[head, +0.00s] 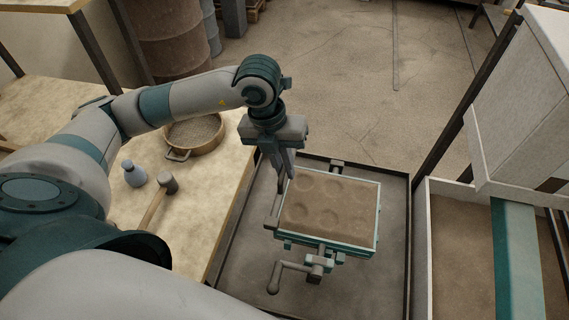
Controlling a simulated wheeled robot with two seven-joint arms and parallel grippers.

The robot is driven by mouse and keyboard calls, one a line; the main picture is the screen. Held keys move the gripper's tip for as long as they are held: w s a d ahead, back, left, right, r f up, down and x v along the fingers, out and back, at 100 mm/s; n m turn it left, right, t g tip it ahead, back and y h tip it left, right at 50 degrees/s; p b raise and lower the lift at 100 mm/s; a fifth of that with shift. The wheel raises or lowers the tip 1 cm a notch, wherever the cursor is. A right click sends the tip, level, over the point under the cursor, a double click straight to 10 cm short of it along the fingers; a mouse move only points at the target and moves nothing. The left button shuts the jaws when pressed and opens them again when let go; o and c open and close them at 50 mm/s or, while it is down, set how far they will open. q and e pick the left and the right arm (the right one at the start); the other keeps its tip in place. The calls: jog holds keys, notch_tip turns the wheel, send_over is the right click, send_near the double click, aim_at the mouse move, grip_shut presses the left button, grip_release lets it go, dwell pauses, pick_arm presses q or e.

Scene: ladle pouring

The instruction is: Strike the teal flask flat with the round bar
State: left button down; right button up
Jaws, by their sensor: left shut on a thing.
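The teal flask (376,228) is a shallow square frame filled with brown sand, seen right of centre in the head view. The sand (328,207) has several round hollows in its top. My left gripper (281,182) points down at the flask's far left corner, shut on a slim grey piece, apparently the round bar (273,216). The bar seems to run along the flask's left edge; the fingers hide part of it. I cannot tell whether it touches the sand. My right gripper is out of view.
A crank handle (288,271) sticks out at the flask's near side. On the wooden bench (205,215) at left are a mallet (161,192), a grey bottle (134,174) and a round sieve (194,136). A sand bin (455,255) stands at right.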

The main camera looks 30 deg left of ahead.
aim_at(286, 183)
pick_arm(q)
jog(key=shift+f+b, duration=1.05)
jog(key=shift+f, duration=1.2)
jog(key=shift+b, duration=0.4)
jog(key=shift+f+b, duration=1)
jog(key=shift+b, duration=0.1)
jog(key=shift+d, duration=0.15)
jog(key=shift+w+d+r, duration=0.1)
jog(key=shift+w+d, duration=0.1)
jog(key=shift+d, duration=0.5)
jog(key=shift+w+d+r, duration=0.1)
jog(key=shift+w+d, duration=0.1)
jog(key=shift+d, duration=0.45)
jog(key=shift+w+d+f+b, duration=0.1)
jog(key=shift+w+d+b, duration=0.1)
jog(key=shift+d, duration=0.55)
jog(key=shift+w+d+f+b, duration=0.1)
jog(key=shift+w+d+b, duration=0.1)
jog(key=shift+d, duration=0.5)
